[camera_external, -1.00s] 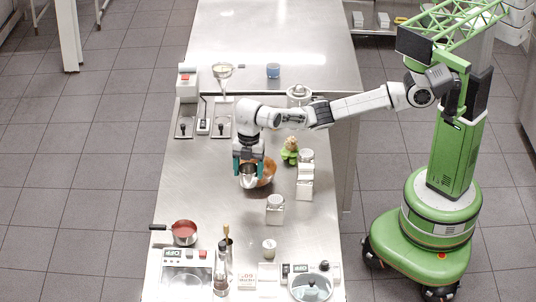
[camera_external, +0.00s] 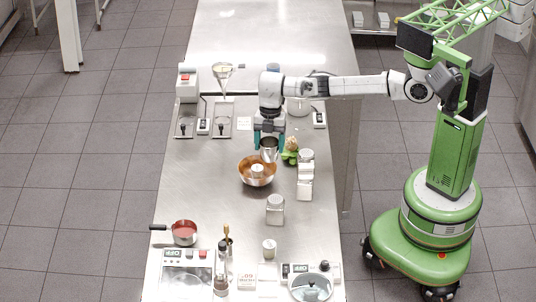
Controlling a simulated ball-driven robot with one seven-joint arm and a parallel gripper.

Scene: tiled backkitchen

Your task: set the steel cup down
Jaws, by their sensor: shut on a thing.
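The steel cup (camera_external: 268,152) is a small shiny metal cup. My gripper (camera_external: 268,143), with teal fingers, is shut on it and holds it up, tilted a little as far as I can tell. In the picture the cup overlaps the back right rim of a copper-coloured bowl (camera_external: 245,173). I cannot tell its exact height. A small pale object (camera_external: 257,171) shows inside the bowl.
A red-filled pan (camera_external: 184,233) is at front left. The counter left of the bowl is clear.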

